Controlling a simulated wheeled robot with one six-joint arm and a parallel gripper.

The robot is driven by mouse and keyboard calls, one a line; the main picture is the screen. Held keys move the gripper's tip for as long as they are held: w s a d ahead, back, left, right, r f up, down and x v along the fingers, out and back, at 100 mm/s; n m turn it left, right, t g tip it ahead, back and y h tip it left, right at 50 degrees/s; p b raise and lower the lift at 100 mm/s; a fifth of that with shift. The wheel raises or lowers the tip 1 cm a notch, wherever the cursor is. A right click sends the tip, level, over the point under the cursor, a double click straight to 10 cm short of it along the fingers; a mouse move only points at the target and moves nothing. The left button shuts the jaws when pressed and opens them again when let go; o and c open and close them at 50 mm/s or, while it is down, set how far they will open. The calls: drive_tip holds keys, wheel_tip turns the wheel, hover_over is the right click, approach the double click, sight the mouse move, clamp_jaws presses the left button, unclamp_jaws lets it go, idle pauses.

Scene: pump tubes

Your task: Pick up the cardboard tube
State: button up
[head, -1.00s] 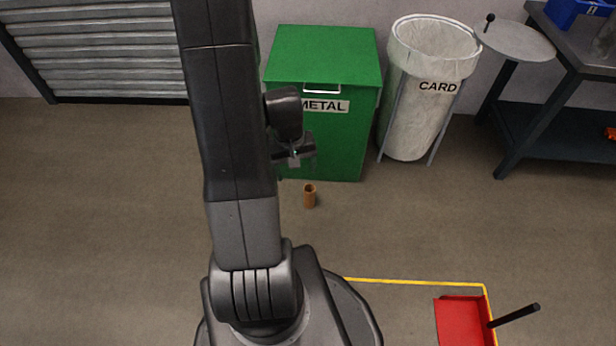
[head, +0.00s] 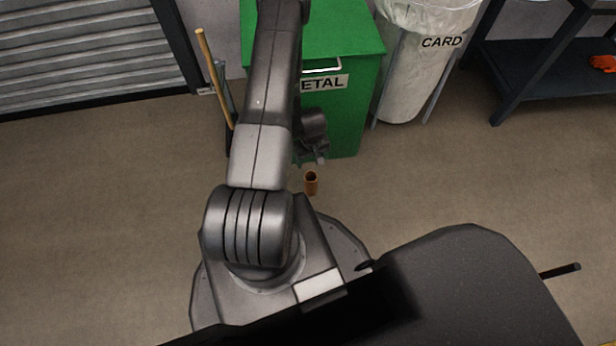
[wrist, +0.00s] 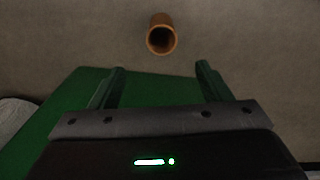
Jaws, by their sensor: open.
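The cardboard tube (head: 311,183) is a short brown open-ended cylinder standing upright on the floor, in front of the green metal bin. In the wrist view the tube (wrist: 161,35) is seen from above at the top middle, with its dark hollow showing. My gripper (wrist: 160,72) is open, its two fingers apart and nothing between them. The tube lies beyond the fingertips, roughly centred between them in that view. In the head view my gripper (head: 318,158) is small and dark, above the tube and close in front of the bin.
The green METAL bin (head: 345,100) stands right behind my gripper. The white CARD bag (head: 402,90) is on a stand to its right. A wooden-handled tool (head: 214,78) leans at the left. A dark workbench (head: 540,75) stands far right. The floor around the tube is clear.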

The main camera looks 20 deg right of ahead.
sight(311, 176)
wheel_tip(311, 176, down, 9)
drive_tip(key=b, duration=0.4)
drive_tip(key=shift+r, duration=0.15)
drive_tip(key=f+b, duration=0.3)
drive_tip(key=f, duration=0.2)
drive_tip(key=shift+s+a+f+b, duration=0.15)
drive_tip(key=shift+s+b, duration=0.05)
drive_tip(key=shift+b, duration=0.15)
drive_tip(key=c, duration=1.1)
drive_tip(key=shift+o, duration=0.2)
